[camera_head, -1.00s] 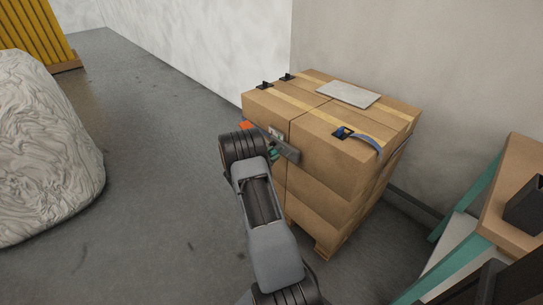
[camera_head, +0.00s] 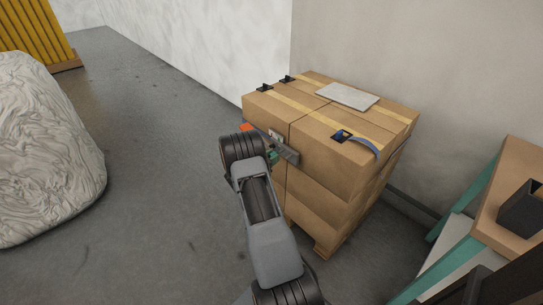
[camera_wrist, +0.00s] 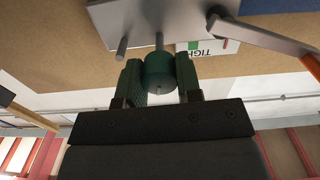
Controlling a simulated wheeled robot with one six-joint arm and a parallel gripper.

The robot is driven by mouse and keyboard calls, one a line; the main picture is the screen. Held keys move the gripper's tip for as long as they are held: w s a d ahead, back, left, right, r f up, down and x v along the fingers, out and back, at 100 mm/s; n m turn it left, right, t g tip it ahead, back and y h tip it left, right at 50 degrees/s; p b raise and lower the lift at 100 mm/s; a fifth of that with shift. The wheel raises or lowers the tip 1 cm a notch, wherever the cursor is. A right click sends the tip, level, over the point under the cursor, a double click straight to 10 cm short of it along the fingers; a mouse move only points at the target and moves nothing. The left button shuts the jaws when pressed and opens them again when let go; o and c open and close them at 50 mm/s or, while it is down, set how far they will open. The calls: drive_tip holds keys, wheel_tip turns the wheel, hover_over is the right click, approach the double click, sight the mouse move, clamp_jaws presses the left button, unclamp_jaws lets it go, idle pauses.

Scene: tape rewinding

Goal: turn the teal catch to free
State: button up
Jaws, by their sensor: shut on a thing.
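The teal catch (camera_wrist: 159,72) is a round knob on a pin below a grey metal plate (camera_wrist: 150,20) in the wrist view. My gripper (camera_wrist: 158,84) is shut on it, with one green finger on each side. In the head view a bit of teal (camera_head: 273,156) shows beside the grey plate (camera_head: 283,150) on the front of the box stack. My arm hides much of that area. Part of a label reading "TIGH" shows behind the catch. The catch's free mark is not in sight.
A grey lever with an orange grip (camera_wrist: 312,66) extends right of the plate. The cardboard boxes (camera_head: 330,185) carry a grey slab (camera_head: 347,96), black fittings and a blue strap (camera_head: 366,143).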

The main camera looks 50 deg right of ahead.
drive_tip(key=shift+n+p, duration=0.55)
drive_tip(key=shift+n, duration=0.85)
drive_tip(key=o, duration=0.9)
drive_tip(key=shift+o, duration=0.2)
drive_tip(key=w+a+p, duration=0.1)
drive_tip(key=a, duration=1.2)
drive_tip(key=shift+a+p, duration=0.3)
drive_tip(key=shift+a, duration=0.1)
